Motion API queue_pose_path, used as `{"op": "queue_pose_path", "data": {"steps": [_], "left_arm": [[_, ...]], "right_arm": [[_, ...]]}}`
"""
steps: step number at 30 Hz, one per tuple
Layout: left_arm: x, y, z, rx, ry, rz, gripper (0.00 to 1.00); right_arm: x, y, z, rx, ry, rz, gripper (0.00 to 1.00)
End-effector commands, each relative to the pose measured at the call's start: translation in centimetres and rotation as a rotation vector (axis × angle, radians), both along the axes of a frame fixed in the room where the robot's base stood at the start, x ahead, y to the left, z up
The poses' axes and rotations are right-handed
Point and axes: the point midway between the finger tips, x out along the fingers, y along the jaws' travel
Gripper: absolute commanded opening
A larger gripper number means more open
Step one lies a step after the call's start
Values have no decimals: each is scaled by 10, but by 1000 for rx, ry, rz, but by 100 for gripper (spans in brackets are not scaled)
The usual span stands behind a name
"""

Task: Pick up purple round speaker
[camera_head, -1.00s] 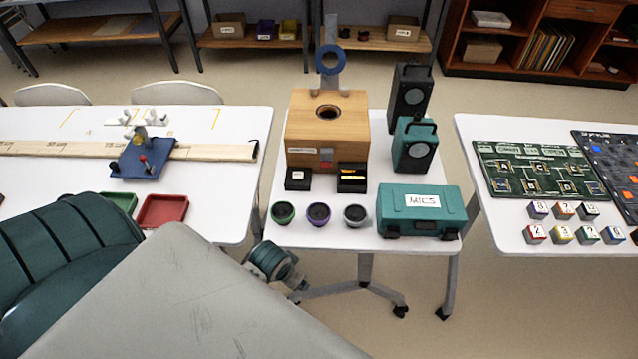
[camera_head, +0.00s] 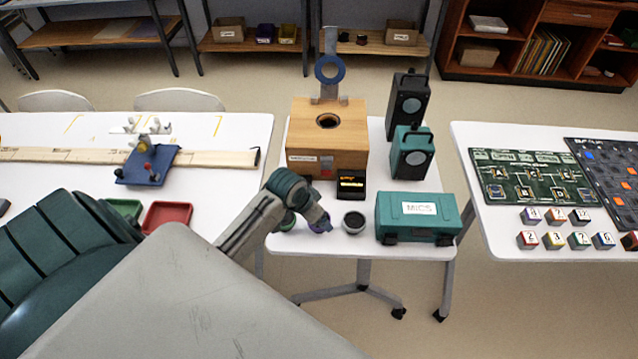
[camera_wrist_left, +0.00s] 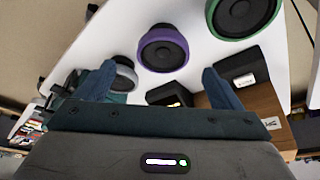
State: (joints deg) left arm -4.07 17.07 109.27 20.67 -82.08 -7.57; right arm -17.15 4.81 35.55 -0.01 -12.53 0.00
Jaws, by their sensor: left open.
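The purple round speaker (camera_wrist_left: 163,50) has a dark cone and a purple rim. In the left wrist view it stands on the white table, just beyond the gap between my left gripper's blue fingers. In the head view only a bit of the purple speaker (camera_head: 320,228) shows, as my left gripper (camera_head: 318,214) hides most of it. My left gripper, also seen in the left wrist view (camera_wrist_left: 157,72), is open and empty, close above the speaker row. My right gripper is not in view.
The green round speaker (camera_wrist_left: 243,14) and the grey round speaker (camera_wrist_left: 124,76) flank the purple one. A teal MICS case (camera_head: 418,216) stands to the right, and a wooden box (camera_head: 328,140) behind. The front edge of the white table (camera_head: 345,247) is close.

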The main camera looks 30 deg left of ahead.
Motion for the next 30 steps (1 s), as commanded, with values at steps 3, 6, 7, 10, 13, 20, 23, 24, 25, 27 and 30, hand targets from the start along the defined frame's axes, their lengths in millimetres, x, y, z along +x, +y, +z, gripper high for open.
{"op": "queue_pose_path", "data": {"steps": [3, 6, 7, 10, 13, 20, 23, 24, 25, 27, 30], "left_arm": [[4, -1, -10, 1, 0, 1, 88], [6, -1, -14, 1, 1, 0, 88], [7, -1, -16, 0, 1, 0, 88], [11, -1, -27, -1, 2, 1, 88], [16, 0, -39, 0, 2, 1, 88], [23, -2, -60, 2, -1, 0, 88], [23, -2, -61, 2, -1, 0, 88], [23, -2, -61, 2, -1, 0, 88], [23, -2, -61, 2, -1, 0, 88], [23, -2, -61, 2, -1, 0, 86], [23, -2, -61, 2, -1, 0, 66]], "right_arm": [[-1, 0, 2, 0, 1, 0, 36], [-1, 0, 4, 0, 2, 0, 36], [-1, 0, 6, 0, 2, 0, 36], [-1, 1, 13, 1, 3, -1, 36], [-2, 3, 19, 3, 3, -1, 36], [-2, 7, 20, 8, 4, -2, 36], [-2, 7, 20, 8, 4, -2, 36], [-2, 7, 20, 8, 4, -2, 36], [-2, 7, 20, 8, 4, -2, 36], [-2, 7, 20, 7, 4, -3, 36], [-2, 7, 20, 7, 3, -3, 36]]}}
